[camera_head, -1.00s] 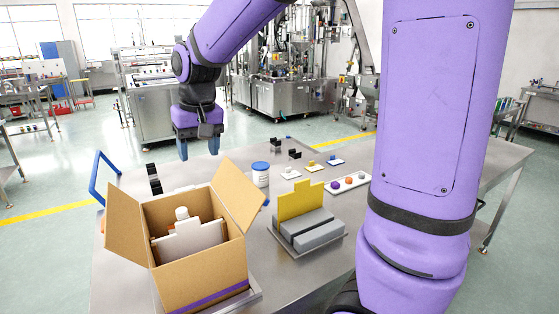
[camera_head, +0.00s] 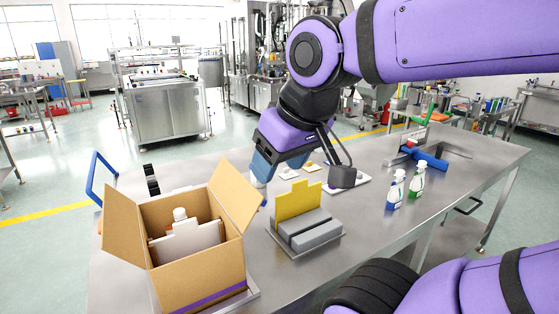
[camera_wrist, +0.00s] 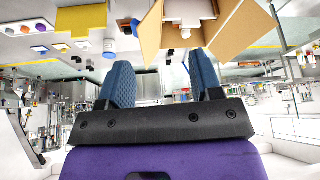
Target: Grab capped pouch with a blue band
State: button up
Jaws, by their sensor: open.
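A white pouch-like item with a white cap (camera_head: 180,214) stands inside the open cardboard box (camera_head: 205,268) at the front left of the table. No blue band shows on it. In the wrist view the box (camera_wrist: 232,35) and the white item (camera_wrist: 190,12) appear upside down at the top, beyond the fingers. My gripper (camera_head: 268,160) has blue fingers and points down, behind and to the right of the box. In the wrist view my gripper (camera_wrist: 163,78) has its two fingers apart with nothing between them.
A grey block holder with a yellow back plate (camera_head: 299,200) stands right of the box. A blue handle (camera_head: 95,178) is at the left edge. Spray bottles (camera_head: 416,180) and a blue-red tool (camera_head: 430,160) are on the right.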

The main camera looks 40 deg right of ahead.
aim_at(394, 199)
jog(key=z, duration=1.9)
jog(key=i+l+u, duration=0.15)
jog(key=l, duration=0.35)
jog(key=l+u, duration=0.1)
jog(key=l, duration=0.35)
jog(key=i+l+u, duration=0.15)
jog(key=l, duration=0.35)
jog(key=i, duration=0.45)
